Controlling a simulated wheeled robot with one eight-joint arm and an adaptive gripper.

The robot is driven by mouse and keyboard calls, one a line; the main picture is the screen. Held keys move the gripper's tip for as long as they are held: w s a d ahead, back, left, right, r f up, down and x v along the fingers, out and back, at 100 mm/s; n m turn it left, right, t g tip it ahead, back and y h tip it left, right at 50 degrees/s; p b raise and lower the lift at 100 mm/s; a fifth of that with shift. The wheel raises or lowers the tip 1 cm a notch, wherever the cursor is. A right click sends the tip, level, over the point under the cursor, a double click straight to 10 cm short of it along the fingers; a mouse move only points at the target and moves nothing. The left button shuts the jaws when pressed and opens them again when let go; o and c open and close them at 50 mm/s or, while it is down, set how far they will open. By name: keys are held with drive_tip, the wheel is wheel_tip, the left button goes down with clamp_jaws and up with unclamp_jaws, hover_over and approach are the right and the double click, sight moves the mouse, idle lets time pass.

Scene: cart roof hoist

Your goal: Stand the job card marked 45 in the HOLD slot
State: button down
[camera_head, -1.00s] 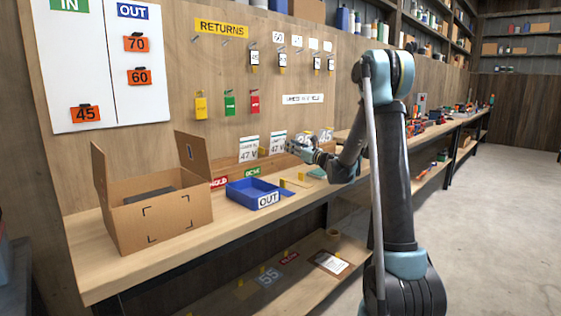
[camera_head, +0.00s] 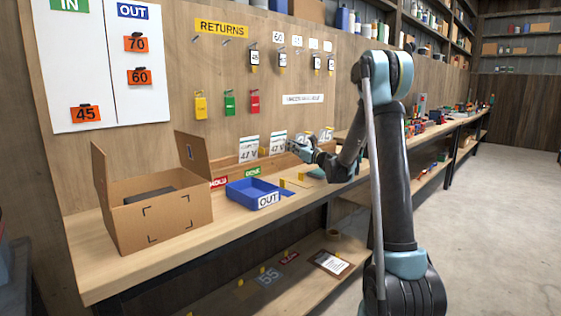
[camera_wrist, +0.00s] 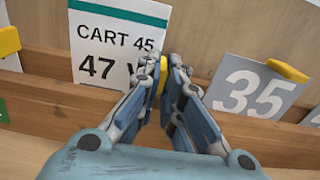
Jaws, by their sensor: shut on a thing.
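The white job card marked CART 45 (camera_wrist: 105,48), with a green top band and "47 V" below, stands nearly upright in the wrist view. It also shows in the head view (camera_head: 278,143). My gripper (camera_wrist: 166,72) is shut on the card's yellow tab (camera_wrist: 163,74) at its right edge; the gripper shows in the head view too (camera_head: 293,146). The card's lower edge overlaps the wooden rail (camera_wrist: 50,90); I cannot tell whether it is still seated there. The red HOLD label (camera_head: 218,182) is on the bench's left part; its slot is not clearly visible.
Another white 47 V card (camera_head: 249,148) stands to the left. A grey card marked 35 (camera_wrist: 250,88) stands just right of my gripper. A green DONE label (camera_head: 252,171), a blue OUT tray (camera_head: 240,199) and an open carton (camera_head: 160,222) are on the bench.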

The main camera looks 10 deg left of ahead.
drive_tip(key=shift+r, duration=1.8)
drive_tip(key=shift+d, duration=0.1)
drive_tip(key=shift+s+d+r, duration=0.45)
drive_tip(key=shift+d+r, duration=0.1)
drive_tip(key=shift+r, duration=0.1)
drive_tip(key=shift+s+d+r, duration=0.4)
drive_tip(key=shift+d+r, duration=0.15)
drive_tip(key=shift+r, duration=0.05)
